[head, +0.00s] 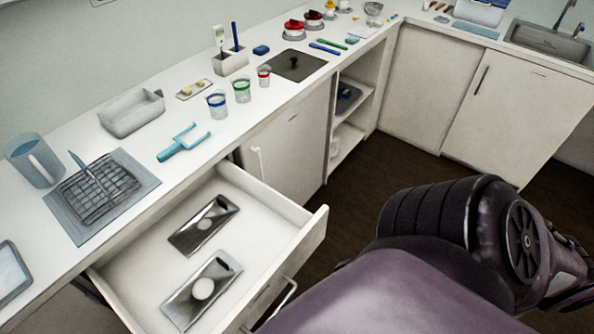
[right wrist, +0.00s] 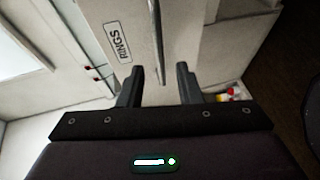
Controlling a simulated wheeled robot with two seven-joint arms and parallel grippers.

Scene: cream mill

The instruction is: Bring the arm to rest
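My left arm and left gripper are not in view.
Dark floor (head: 372,140) lies clear beyond my arm.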

